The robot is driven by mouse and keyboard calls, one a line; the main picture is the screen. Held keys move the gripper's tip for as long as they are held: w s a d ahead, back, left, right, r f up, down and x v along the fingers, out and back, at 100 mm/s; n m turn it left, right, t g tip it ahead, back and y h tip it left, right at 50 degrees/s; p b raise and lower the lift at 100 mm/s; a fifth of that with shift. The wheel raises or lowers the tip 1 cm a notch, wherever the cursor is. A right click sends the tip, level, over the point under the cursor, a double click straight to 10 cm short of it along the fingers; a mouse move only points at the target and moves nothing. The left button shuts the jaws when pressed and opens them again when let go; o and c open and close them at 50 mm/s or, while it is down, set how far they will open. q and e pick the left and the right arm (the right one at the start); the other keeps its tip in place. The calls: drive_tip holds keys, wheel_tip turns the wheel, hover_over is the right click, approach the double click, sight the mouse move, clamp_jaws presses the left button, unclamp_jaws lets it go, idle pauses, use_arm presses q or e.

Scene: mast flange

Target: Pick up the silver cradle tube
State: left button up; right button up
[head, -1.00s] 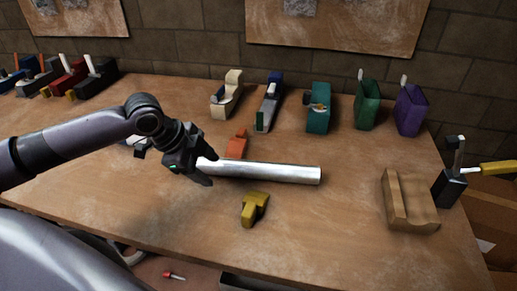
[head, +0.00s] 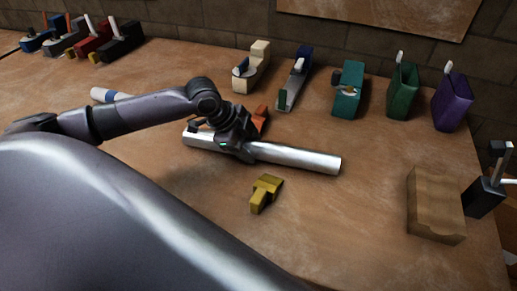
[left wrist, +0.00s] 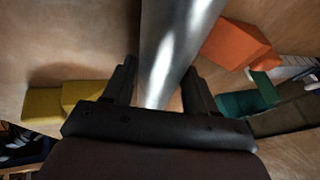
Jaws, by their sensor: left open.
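The silver cradle tube (head: 297,157) lies on the wooden bench, running from left to lower right in the head view. It also shows in the left wrist view (left wrist: 176,45), passing between the two fingers. My left gripper (head: 238,150) is over the tube around its middle, with a finger on each side. In the left wrist view the left gripper (left wrist: 160,88) is open, with a gap visible beside the tube. Part of the tube is hidden behind the gripper in the head view. My right gripper is not in view.
A yellow block (head: 265,193) lies in front of the tube, and an orange block (head: 261,117) lies just behind it. A wooden cradle block (head: 434,205) stands at the right. Teal (head: 347,92), green (head: 403,92) and purple (head: 452,103) holders line the back.

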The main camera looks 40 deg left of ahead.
use_arm(q)
drive_tip(key=c, duration=0.8)
drive_tip(key=shift+c, duration=0.8)
drive_tip(key=shift+w+r, duration=0.1)
